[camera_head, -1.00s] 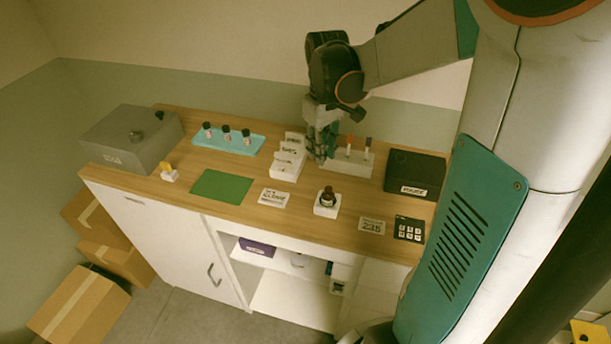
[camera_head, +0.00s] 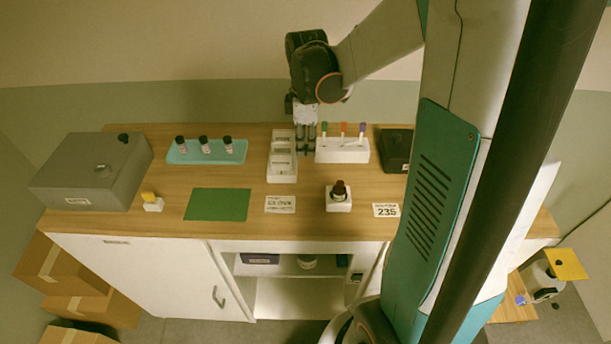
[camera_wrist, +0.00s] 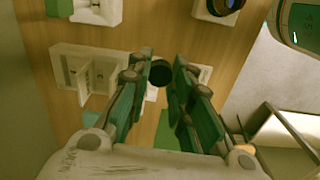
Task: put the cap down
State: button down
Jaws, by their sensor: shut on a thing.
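My gripper (camera_head: 305,148) hangs over the back of the counter, between the white divided box and the marker rack. In the wrist view, my gripper's fingertips (camera_wrist: 159,76) are shut on a dark round cap (camera_wrist: 160,72), held above the wood.
The white divided box (camera_head: 282,170) and marker rack (camera_head: 342,152) flank my gripper. A light-blue tray (camera_head: 220,157) holds three dark-capped bottles. A green mat (camera_head: 217,204) lies bare at front left. A card (camera_head: 280,204) lies beside it. A grey machine (camera_head: 90,180) stands far left.

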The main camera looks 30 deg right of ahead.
aim_at(307, 181)
notch_tip(307, 181, down, 11)
jog(key=b, duration=0.2)
jog(key=shift+f+b, duration=0.15)
jog(key=shift+b, duration=0.15)
jog(key=shift+f, duration=0.2)
jog(key=c, duration=1.4)
grip_release()
jog(key=shift+c, duration=0.2)
jog(key=shift+r, duration=0.1)
notch_tip(307, 181, up, 12)
jog(key=p, duration=0.3)
jog(key=shift+r, duration=0.1)
